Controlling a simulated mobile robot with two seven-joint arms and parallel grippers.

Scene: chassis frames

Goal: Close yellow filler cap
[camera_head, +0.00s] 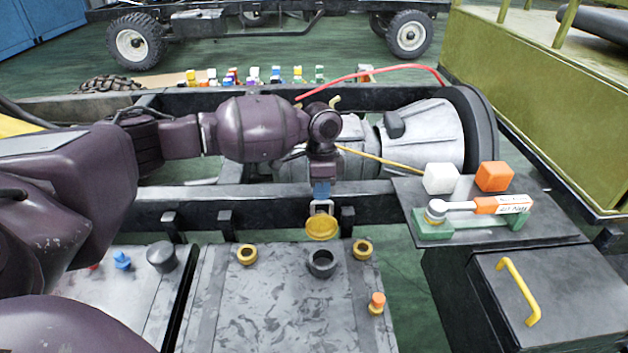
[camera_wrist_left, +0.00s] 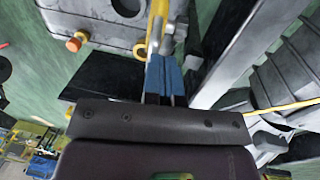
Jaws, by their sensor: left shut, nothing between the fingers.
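The yellow filler cap (camera_head: 322,228) stands open, tilted up at the far side of the dark round filler neck (camera_head: 322,263) on the grey tank. The neck's mouth is uncovered. My left gripper (camera_head: 322,200) points down just behind the cap, with its blue fingers shut and empty. In the left wrist view, the blue fingers (camera_wrist_left: 164,75) are close to the cap, seen nearly edge-on (camera_wrist_left: 154,35); I cannot tell if they touch it. The filler neck (camera_wrist_left: 127,5) is partly cut off at the top there. My right gripper is not in view.
Two yellow rings (camera_head: 246,254) (camera_head: 363,249) and an orange-topped fitting (camera_head: 377,303) stand on the tank (camera_head: 270,310). The dark chassis rail (camera_head: 255,208) runs behind it. A shelf (camera_head: 462,238) with blocks and a tool is at right, above a black box (camera_head: 555,300).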

